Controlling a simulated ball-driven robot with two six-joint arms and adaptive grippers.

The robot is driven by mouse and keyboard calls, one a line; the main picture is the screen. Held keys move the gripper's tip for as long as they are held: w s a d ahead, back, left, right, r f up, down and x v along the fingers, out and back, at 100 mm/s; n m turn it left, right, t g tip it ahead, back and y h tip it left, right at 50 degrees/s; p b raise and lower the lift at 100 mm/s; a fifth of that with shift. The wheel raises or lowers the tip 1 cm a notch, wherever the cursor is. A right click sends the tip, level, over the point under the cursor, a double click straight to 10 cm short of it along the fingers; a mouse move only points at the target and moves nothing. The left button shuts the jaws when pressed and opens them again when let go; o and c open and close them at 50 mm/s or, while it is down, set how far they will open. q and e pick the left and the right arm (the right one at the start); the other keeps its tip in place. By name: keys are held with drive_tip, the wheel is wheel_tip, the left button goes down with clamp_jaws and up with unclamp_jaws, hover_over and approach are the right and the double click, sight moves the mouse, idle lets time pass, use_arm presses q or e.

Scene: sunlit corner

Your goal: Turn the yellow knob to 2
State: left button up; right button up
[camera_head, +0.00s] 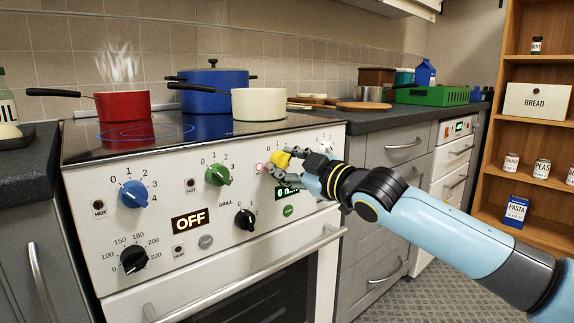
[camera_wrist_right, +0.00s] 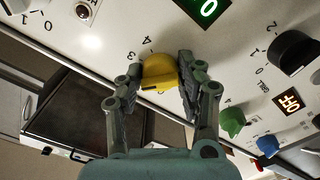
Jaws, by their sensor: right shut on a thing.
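The yellow knob (camera_head: 282,159) is on the white front panel of the cooker (camera_head: 120,268), right of the green knob (camera_head: 218,174). My right gripper (camera_head: 287,165) is shut on it, coming from the right. In the right wrist view the yellow knob (camera_wrist_right: 160,73) sits between the two fingers of my right gripper (camera_wrist_right: 158,85). The numbers 3 and 4 show beside it there, and 0 and 1 show above it in the head view. The fingers hide part of the dial, and I cannot tell which number the knob points at. My left gripper is not in view.
Nearby are a blue knob (camera_head: 133,194), black knobs (camera_head: 245,219) and an OFF display (camera_head: 189,222). A red pot (camera_head: 123,106), a blue pot (camera_head: 216,92) and a white pan (camera_head: 259,104) stand on the hob. The oven handle (camera_head: 250,270) runs below the panel.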

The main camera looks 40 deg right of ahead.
drive_tip(key=o, duration=1.1)
drive_tip(key=shift+o, duration=0.2)
drive_tip(key=shift+s, duration=0.1)
drive_tip(key=s, duration=1.1)
drive_tip(key=shift+s+d, duration=0.4)
drive_tip(key=shift+d, duration=0.05)
